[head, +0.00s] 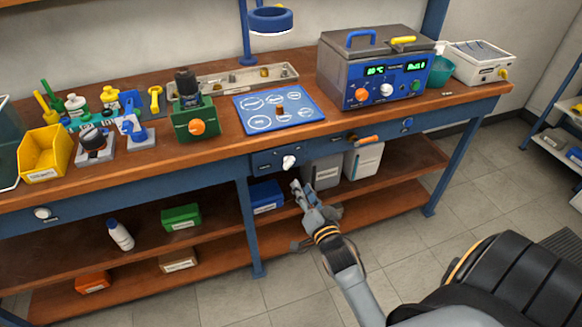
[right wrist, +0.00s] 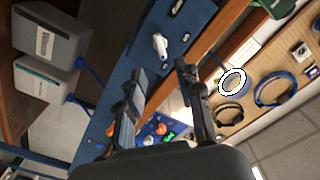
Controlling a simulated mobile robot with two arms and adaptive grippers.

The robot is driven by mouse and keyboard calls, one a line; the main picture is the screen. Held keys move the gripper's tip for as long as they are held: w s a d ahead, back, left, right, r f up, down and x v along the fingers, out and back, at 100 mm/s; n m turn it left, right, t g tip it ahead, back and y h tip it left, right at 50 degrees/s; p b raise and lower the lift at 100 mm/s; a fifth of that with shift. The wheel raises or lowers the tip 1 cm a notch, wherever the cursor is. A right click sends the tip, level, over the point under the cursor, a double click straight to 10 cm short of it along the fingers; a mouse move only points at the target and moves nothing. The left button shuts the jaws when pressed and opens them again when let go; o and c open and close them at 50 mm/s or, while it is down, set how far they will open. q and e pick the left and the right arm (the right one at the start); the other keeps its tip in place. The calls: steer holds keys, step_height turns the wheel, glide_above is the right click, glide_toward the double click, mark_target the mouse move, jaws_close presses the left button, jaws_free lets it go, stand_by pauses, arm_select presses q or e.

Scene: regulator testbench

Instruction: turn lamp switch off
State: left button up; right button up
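A white switch lever (head: 288,162) sits on a blue panel (head: 264,161) on the bench's front edge; it also shows in the right wrist view (right wrist: 160,46), beyond the fingertips. I cannot read the panel's label. The ring lamp (head: 270,20) hangs on a blue post above the bench, its underside bright white; the lit ring also shows in the right wrist view (right wrist: 232,82). My right gripper (head: 302,187) is open and empty, just below and in front of the lever, apart from it. In the right wrist view its fingers (right wrist: 160,70) are spread. My left gripper is not in view.
An orange handle (head: 367,139) sticks out of the bench front right of the panel. Pale boxes (head: 363,160) and a blue bin (head: 266,196) stand on the shelf below. A grey and blue test unit (head: 375,70) and a blue mat (head: 301,121) are on the bench top.

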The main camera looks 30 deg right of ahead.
mark_target(290, 166)
steer(key=x, duration=1)
steer(key=shift+w+a, duration=0.1)
jaws_close()
